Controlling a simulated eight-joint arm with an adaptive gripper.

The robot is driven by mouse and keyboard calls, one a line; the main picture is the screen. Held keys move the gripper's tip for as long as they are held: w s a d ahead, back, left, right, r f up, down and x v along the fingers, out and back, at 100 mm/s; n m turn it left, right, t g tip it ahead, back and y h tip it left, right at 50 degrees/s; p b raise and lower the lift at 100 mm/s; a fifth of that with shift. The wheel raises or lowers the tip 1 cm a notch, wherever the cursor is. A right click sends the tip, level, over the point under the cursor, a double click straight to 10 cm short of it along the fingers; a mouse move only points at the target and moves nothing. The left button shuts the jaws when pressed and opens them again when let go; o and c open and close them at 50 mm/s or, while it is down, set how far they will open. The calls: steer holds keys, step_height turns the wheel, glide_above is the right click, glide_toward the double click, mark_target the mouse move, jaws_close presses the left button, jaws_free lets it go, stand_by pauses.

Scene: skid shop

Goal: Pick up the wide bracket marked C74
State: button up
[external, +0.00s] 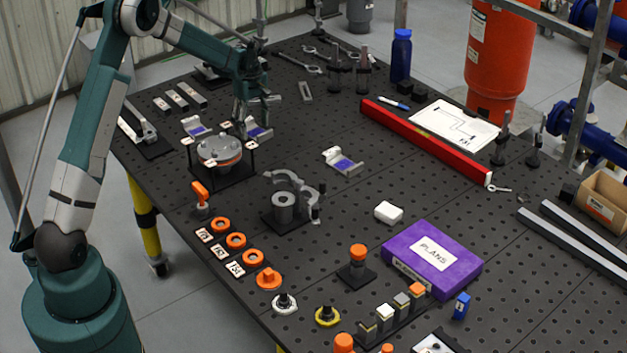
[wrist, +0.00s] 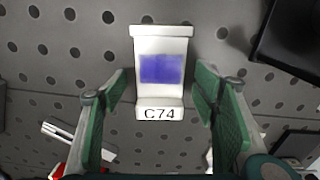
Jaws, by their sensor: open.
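The wide bracket marked C74 (wrist: 160,98) is light grey with a purple patch, and its label faces me in the wrist view. My gripper (wrist: 161,88) is open, with one green finger on each side of the bracket and visible gaps between. In the external view my gripper (external: 246,112) is low over the far left part of the table, just above a purple-patched bracket (external: 260,133). Similar brackets lie to its left (external: 196,127) and further right (external: 343,161); their markings are too small to read.
A round flanged fixture (external: 219,150) on a black base stands close beside the bracket under my gripper. A grey cylinder fixture (external: 284,207) stands nearer the camera. A red level (external: 425,140) lies to the right.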

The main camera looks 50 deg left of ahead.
mark_target(253, 131)
steer(key=shift+c, duration=0.6)
steer(key=c, duration=1.1)
steer(key=shift+o, duration=0.2)
steer(key=shift+r, duration=0.1)
step_height(253, 131, up, 10)
